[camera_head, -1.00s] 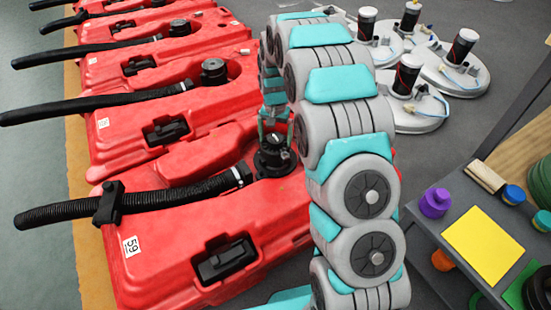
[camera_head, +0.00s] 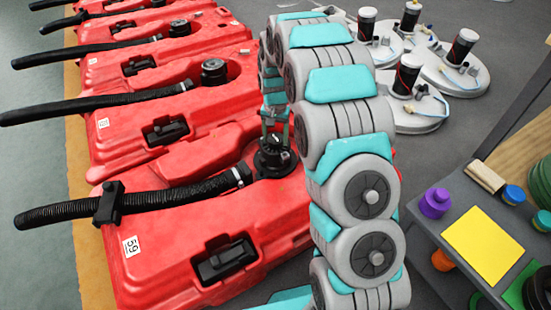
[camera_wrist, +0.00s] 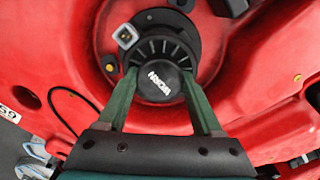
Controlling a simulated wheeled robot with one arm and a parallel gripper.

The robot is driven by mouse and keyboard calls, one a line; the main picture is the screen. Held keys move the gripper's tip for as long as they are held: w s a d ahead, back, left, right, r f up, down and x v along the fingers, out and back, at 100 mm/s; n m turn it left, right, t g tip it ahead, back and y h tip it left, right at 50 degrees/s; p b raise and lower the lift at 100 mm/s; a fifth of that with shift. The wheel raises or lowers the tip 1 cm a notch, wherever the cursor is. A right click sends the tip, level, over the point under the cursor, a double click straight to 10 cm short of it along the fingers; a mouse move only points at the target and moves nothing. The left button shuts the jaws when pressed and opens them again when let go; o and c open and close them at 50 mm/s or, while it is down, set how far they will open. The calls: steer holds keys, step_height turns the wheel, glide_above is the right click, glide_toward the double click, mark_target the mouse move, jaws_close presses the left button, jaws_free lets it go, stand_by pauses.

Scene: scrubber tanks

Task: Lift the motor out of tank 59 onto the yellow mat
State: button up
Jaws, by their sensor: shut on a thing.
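Tank 59 (camera_head: 185,245) is the nearest red tank in the head view, with its number label at the lower left. The black motor (camera_head: 273,158) sits at the tank's top right, beside the end of the black ribbed hose. In the wrist view the motor (camera_wrist: 158,62) is a round, finned black cap in the red recess. My gripper (camera_head: 274,118) comes down on it from above. In the wrist view my gripper's green fingers (camera_wrist: 160,92) are shut on the motor's sides. The yellow mat (camera_head: 483,246) lies bare on the grey bench at the right. The motor's underside is hidden.
A white connector (camera_wrist: 126,36) sits beside the motor. The grey bench (camera_head: 440,190) also holds a purple knob (camera_head: 435,202), blue-topped pots and a green mat. More red tanks (camera_head: 165,108) stand behind tank 59. White round units (camera_head: 415,112) lie on the floor at the back right.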

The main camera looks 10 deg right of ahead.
jaws_close()
steer(key=shift+r, duration=0.15)
step_height(320, 180, up, 9)
steer(key=shift+w+f, duration=0.1)
steer(key=shift+r, duration=0.7)
steer(key=shift+r+p, duration=0.5)
steer(key=shift+r, duration=0.4)
stand_by(0.8)
step_height(320, 180, up, 5)
steer(key=shift+f+p, duration=0.1)
steer(key=shift+p, duration=0.7)
stand_by(0.3)
stand_by(0.4)
